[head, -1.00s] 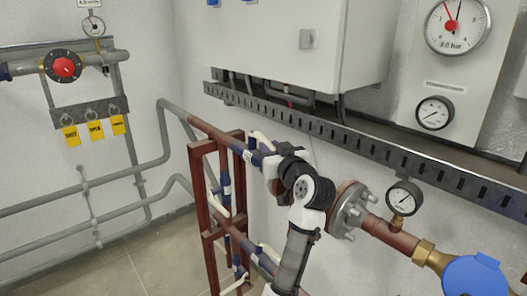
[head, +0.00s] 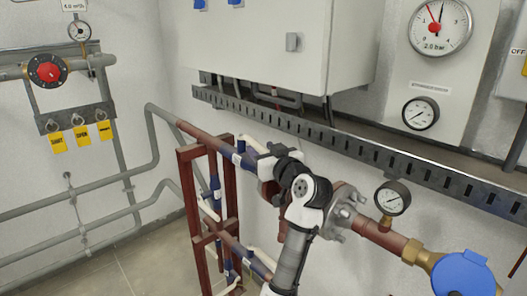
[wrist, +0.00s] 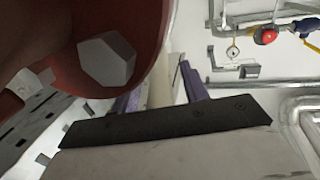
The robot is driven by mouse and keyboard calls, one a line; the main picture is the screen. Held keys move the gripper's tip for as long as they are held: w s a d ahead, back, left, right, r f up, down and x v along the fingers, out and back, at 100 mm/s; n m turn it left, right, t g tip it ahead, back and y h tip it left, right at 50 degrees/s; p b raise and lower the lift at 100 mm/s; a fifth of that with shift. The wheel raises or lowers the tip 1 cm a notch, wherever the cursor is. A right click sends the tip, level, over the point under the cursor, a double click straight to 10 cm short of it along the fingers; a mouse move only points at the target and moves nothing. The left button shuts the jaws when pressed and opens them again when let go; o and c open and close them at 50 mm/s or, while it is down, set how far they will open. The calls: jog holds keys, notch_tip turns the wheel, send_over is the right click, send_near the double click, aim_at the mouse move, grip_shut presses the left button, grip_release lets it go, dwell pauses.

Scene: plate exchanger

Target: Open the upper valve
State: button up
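In the head view, the upper blue-and-brown pipe (head: 240,157) runs along the red frame, with a white lever (head: 254,145) beside it. I cannot tell surely which lever belongs to the upper valve. My arm's end covers part of this pipe, so my gripper's fingertips are hidden there. In the wrist view, my gripper (wrist: 162,80) shows two purplish fingers beyond a dark bar. A pale bar (wrist: 160,92) appears between them. I cannot tell whether they touch it. A dark red rounded part with a bolt head (wrist: 106,60) is close at upper left.
A bolted flange (head: 345,207) and small gauge (head: 392,198) stand right of my arm. A slotted tray (head: 330,138) runs above, under a white cabinet (head: 265,50). A lower blue pipe (head: 240,255) crosses the red frame (head: 188,190). Floor shows at lower left.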

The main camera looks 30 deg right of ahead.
jog(key=shift+s, duration=0.1)
jog(key=s+a+b, duration=0.1)
jog(key=s+b, duration=0.3)
jog(key=s, duration=0.9)
jog(key=shift+s+a, duration=0.2)
jog(key=shift+s, duration=0.1)
